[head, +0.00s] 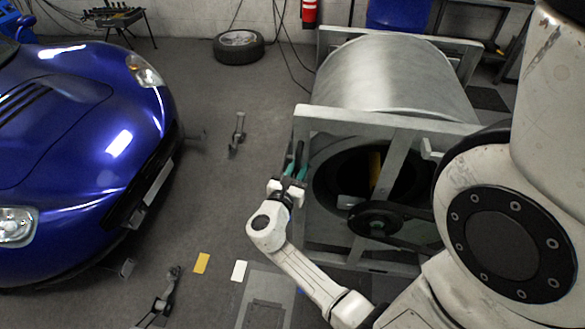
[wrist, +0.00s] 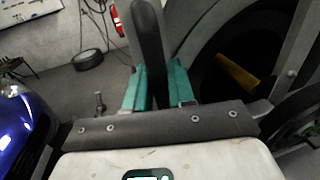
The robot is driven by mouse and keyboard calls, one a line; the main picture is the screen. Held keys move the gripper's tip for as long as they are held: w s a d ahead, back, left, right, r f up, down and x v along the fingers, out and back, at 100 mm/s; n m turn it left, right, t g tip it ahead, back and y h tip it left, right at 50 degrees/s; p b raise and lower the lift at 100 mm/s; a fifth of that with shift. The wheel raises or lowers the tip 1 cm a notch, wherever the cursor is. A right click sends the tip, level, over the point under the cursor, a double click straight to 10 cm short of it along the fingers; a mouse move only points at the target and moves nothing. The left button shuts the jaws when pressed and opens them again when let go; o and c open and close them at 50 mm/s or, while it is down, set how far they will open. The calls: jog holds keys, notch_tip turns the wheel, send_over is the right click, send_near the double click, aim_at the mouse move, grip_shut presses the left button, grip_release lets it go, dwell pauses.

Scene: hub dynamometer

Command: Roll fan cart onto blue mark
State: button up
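The fan cart is a large grey metal drum (head: 385,75) in a square frame, with a dark round opening, belt and pulley on its near side. In the wrist view its frame and round opening (wrist: 215,50) fill the right. My gripper (head: 295,165) is at the frame's near left corner. In the wrist view its teal fingers (wrist: 158,90) stand close on both sides of a dark upright handle bar (wrist: 148,40) and seem to clamp it. A small blue patch (head: 300,291), probably the blue mark, shows on the floor beside my forearm, mostly hidden.
A yellow mark (head: 201,263) and a white mark (head: 239,271) lie on the floor, near a grey floor plate (head: 268,300). A blue car (head: 80,140) stands left. Floor stands (head: 237,135) and (head: 165,300), a tyre (head: 238,46) and cables lie around. The floor between car and cart is mostly open.

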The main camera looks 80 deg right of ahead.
jog(key=shift+o, duration=1.4)
jog(key=shift+w+f, duration=0.1)
jog(key=shift+w, duration=0.1)
jog(key=shift+w+a+r+t, duration=0.1)
jog(key=shift+w+r+t, duration=0.1)
jog(key=shift+w+t, duration=0.2)
jog(key=shift+s+f, duration=0.1)
jog(key=shift+s, duration=0.15)
jog(key=a, duration=0.3)
jog(key=w+a+b, duration=0.1)
jog(key=a, duration=0.6)
jog(key=shift+w+a, duration=0.15)
jog(key=shift+a, duration=0.2)
